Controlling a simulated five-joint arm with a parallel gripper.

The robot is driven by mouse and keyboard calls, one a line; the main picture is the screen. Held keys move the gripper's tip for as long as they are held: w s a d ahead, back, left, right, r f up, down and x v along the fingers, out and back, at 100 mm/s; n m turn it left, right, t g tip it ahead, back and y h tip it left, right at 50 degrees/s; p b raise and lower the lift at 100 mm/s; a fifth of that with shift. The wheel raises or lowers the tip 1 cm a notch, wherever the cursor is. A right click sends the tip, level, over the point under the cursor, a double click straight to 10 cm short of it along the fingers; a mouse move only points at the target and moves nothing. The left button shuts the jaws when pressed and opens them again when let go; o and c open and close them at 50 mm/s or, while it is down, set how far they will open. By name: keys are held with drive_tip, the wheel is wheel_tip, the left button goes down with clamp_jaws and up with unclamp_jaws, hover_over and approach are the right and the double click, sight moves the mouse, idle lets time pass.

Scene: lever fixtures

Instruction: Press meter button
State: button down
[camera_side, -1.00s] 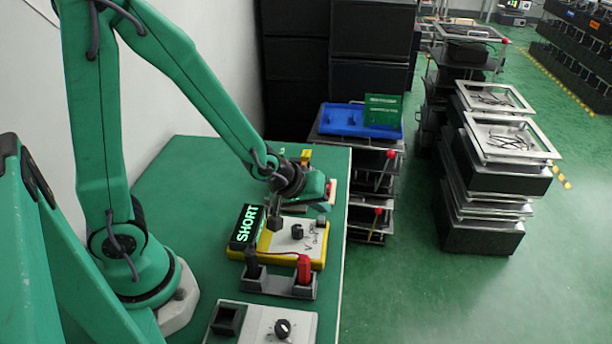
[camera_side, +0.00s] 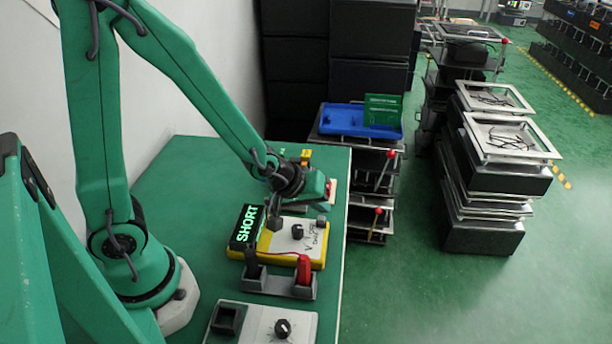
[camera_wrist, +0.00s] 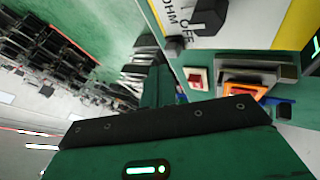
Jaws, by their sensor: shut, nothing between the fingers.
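The yellow-edged meter (camera_side: 318,258) lies on the green bench, with a lit display (camera_side: 245,227) reading SHORT. Its pale face carries a black dial knob (camera_side: 297,231), which also shows in the wrist view (camera_wrist: 209,17). A small grey button-like knob (camera_side: 321,220) stands at the face's far right corner. It also shows in the wrist view (camera_wrist: 175,43). My gripper (camera_side: 275,223) appears as a dark shut tip, low over the meter between display and dial. I cannot tell whether it touches the face or covers a button. Its fingertips are not clear in the wrist view.
A black probe (camera_side: 252,264) and a red probe (camera_side: 304,269) stand in a grey holder in front of the meter. A grey box with a knob (camera_side: 282,327) is nearer. A red switch (camera_wrist: 197,78) and an orange part (camera_wrist: 245,90) sit beyond the meter.

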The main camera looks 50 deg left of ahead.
sight(319, 219)
drive_tip(key=shift+f, duration=0.1)
idle(0.3)
drive_tip(key=shift+f, duration=0.3)
drive_tip(key=shift+f, duration=0.45)
idle(1.3)
drive_tip(key=shift+r, duration=0.85)
drive_tip(key=shift+r, duration=0.1)
drive_tip(key=shift+r, duration=2.4)
